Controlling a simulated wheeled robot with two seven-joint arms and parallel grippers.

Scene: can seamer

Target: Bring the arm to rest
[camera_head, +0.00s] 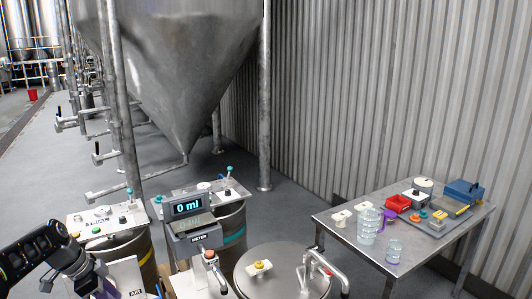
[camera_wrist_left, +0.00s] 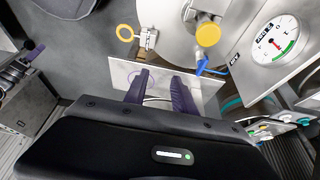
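My left arm comes in at the lower left of the head view, bent downward. Its gripper (camera_head: 106,289) is at the bottom edge, beside a white panel (camera_head: 128,277), and is partly cut off. In the left wrist view the two purple fingers of the left gripper (camera_wrist_left: 159,84) stand apart over a pale plate (camera_wrist_left: 202,94), with nothing clearly held between them. My right arm and gripper are not in view.
A meter reading 0 ml (camera_head: 187,207) and a round steel lid (camera_head: 282,275) stand right of the arm. A steel table (camera_head: 338,232) with jugs and small items is farther right. The wrist view shows a dial gauge (camera_wrist_left: 275,40) and a yellow cap (camera_wrist_left: 208,34). Grey floor lies behind.

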